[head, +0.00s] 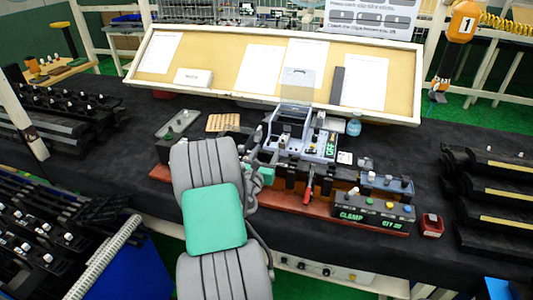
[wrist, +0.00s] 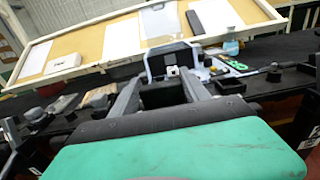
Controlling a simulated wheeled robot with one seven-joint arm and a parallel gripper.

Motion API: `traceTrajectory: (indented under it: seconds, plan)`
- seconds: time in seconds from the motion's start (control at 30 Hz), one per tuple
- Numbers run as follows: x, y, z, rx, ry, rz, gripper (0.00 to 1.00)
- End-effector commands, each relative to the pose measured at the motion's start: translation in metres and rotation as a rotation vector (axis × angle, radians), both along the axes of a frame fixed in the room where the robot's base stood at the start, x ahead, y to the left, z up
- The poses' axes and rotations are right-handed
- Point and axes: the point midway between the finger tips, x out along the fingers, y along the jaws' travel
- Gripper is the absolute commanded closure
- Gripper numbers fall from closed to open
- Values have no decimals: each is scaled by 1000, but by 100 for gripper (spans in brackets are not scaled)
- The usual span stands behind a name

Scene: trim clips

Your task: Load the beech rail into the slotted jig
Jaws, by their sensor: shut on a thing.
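My gripper (wrist: 162,76) reaches forward in the wrist view, its two grey fingers on either side of a dark thing (wrist: 163,95), which it is shut on. What that thing is cannot be told. In the head view my arm covers most of the gripper. The slotted jig appears to be the row of black blocks (head: 292,180) on a red-brown base board (head: 283,203), right of my arm. A brown wooden strip (head: 343,187) shows behind the clamp box. I cannot tell whether it is the beech rail.
A blue-grey fixture (head: 289,128) with a green display stands behind the jig. A clamp box (head: 372,212) and a red button box (head: 431,225) are at right. A tan slatted piece (head: 223,122) and a grey tray (head: 178,124) lie at left. A framed board (head: 220,65) closes the back.

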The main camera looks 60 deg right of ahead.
Motion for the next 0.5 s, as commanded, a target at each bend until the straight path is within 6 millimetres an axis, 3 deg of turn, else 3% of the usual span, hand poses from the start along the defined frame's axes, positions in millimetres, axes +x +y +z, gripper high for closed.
traceTrajectory:
  seconds: [0.5]
  plan:
    - [11,1,0,-3,0,1,100]
